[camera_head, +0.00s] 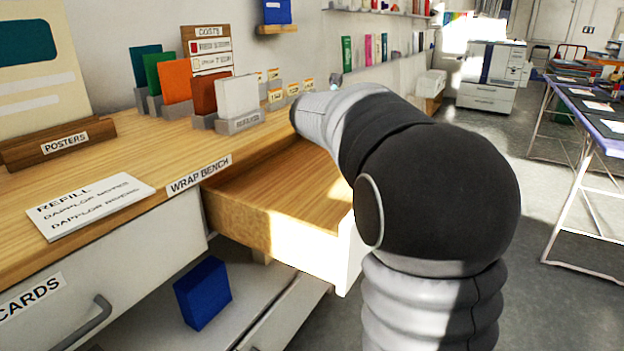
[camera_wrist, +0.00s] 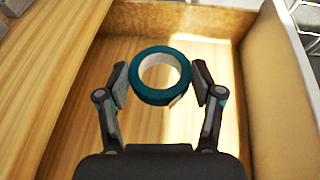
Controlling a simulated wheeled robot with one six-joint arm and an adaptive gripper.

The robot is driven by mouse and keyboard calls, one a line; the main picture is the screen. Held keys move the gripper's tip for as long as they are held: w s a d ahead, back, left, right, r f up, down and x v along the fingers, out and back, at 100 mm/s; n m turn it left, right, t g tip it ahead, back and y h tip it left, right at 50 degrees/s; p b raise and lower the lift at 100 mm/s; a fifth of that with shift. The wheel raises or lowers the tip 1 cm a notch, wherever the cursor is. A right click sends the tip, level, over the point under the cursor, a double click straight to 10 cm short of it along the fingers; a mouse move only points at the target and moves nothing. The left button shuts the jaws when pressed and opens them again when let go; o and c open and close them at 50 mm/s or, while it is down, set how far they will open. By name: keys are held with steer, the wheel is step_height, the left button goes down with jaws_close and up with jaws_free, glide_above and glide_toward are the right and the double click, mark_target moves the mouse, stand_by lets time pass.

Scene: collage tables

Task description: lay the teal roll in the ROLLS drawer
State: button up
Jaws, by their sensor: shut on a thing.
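In the wrist view a teal roll (camera_wrist: 147,96) with a pale core sits between the two fingertips of my gripper (camera_wrist: 160,84). My arm hides the gripper, the roll and part of the drawer there. No ROLLS label shows. I cannot tell whether the roll touches the drawer floor.
A drawer labelled CARDS (camera_head: 110,265) is at the left of the bench. A blue block (camera_head: 203,293) sits on a lower shelf. A REFILL card (camera_head: 92,203) lies on the bench top (camera_head: 130,140). Small card stands line the back.

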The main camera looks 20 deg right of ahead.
steer(key=shift+w+d+f, duration=0.1)
steer(key=shift+d+f, duration=0.15)
steer(key=shift+f, duration=0.3)
steer(key=shift+a+f, duration=0.2)
steer(key=s+a+f+b, duration=0.1)
steer(key=s+a+b, duration=0.1)
steer(key=b, duration=0.1)
glide_above(334, 182)
step_height(334, 182, down, 4)
steer(key=shift+f, duration=0.25)
steer(key=shift+f+b, duration=0.8)
steer(key=shift+f, duration=1.5)
steer(key=shift+f, duration=0.1)
steer(key=o, duration=1.1)
steer(key=shift+c, duration=0.2)
